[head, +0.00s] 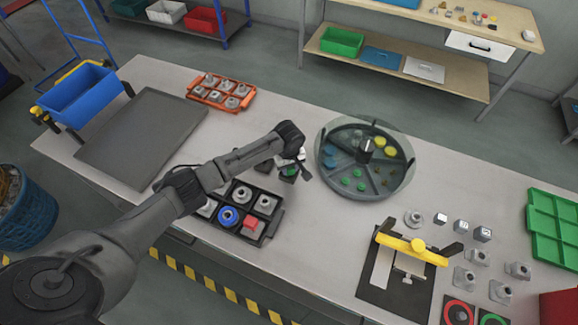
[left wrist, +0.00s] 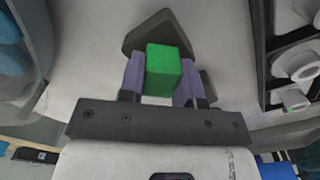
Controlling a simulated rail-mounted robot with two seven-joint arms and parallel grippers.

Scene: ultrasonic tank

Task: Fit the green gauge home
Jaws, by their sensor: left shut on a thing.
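My left gripper (head: 289,170) is above the table between the black tray and the round dish. In the left wrist view, the purple fingers of my left gripper (left wrist: 163,80) are shut on the green gauge (left wrist: 163,70), a block with a square end face. The green gauge (head: 289,179) shows only as a small patch below the gripper in the head view. The black tray (head: 250,238) holds several grey fittings, a blue ring piece (head: 228,217) and a red block (head: 251,223). My arm hides part of this tray. My right gripper is not in view.
The round dish (head: 408,185) with coloured pieces stands just right of the gripper. An orange tray (head: 217,100) and a grey mat (head: 140,135) lie at the left. A fixture with a yellow bar (head: 400,245) and several loose grey parts are at the right.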

